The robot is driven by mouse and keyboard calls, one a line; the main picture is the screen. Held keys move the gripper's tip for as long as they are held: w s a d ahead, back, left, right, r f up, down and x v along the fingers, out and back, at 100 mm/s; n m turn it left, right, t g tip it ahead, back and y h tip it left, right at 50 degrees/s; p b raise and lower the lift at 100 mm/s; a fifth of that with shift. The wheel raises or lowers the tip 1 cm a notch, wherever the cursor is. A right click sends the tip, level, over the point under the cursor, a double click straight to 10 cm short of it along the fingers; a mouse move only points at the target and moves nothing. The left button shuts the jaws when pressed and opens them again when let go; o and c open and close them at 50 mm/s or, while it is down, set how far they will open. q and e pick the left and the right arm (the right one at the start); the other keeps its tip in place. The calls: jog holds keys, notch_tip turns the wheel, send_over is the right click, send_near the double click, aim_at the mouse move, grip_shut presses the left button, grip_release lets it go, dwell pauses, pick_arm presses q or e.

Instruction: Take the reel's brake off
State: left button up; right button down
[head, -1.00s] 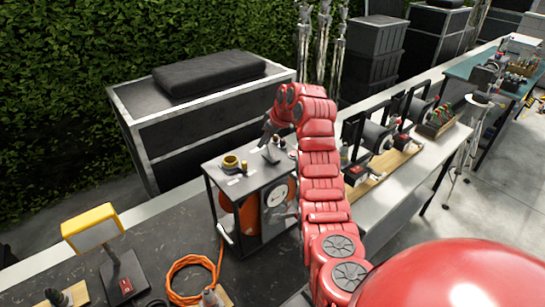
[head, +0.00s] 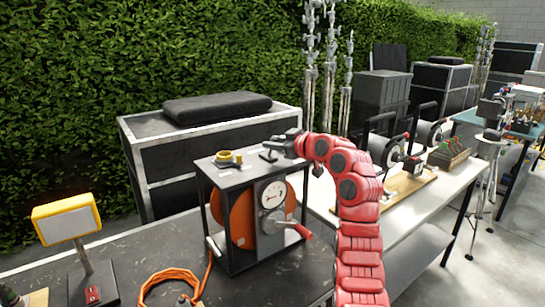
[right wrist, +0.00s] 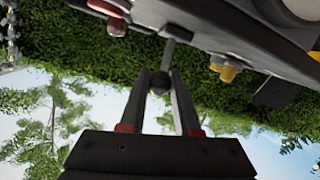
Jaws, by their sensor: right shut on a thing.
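The cable reel has an orange drum (head: 238,215) inside a black frame with a grey top plate (head: 228,178). A round pale dial (head: 273,194) and a crank with a red handle (head: 302,231) are on its front. My right gripper (head: 272,148) is at the right rear of the top plate, by a small dark lever. In the right wrist view, my right gripper (right wrist: 160,92) is shut on the lever's dark round knob (right wrist: 160,82), with a thin metal rod (right wrist: 168,55) beyond it. My left gripper is not in view.
A yellow-framed lamp (head: 68,220) and an orange cable (head: 170,277) are to the left. A black case (head: 205,150) stands behind. Other bench gear (head: 400,165) is to the right.

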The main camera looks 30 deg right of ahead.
jog(key=shift+s+f+t+b, duration=0.1)
jog(key=shift+s+t+b, duration=0.15)
jog(key=shift+t+b, duration=0.45)
jog(key=c, duration=0.6)
grip_release()
jog(key=s+b, duration=0.1)
jog(key=s, duration=0.4)
jog(key=s+d+r+b, duration=0.1)
jog(key=s, duration=0.5)
jog(key=s+d, duration=0.1)
jog(key=s, duration=0.5)
jog(key=shift+r+b, duration=0.4)
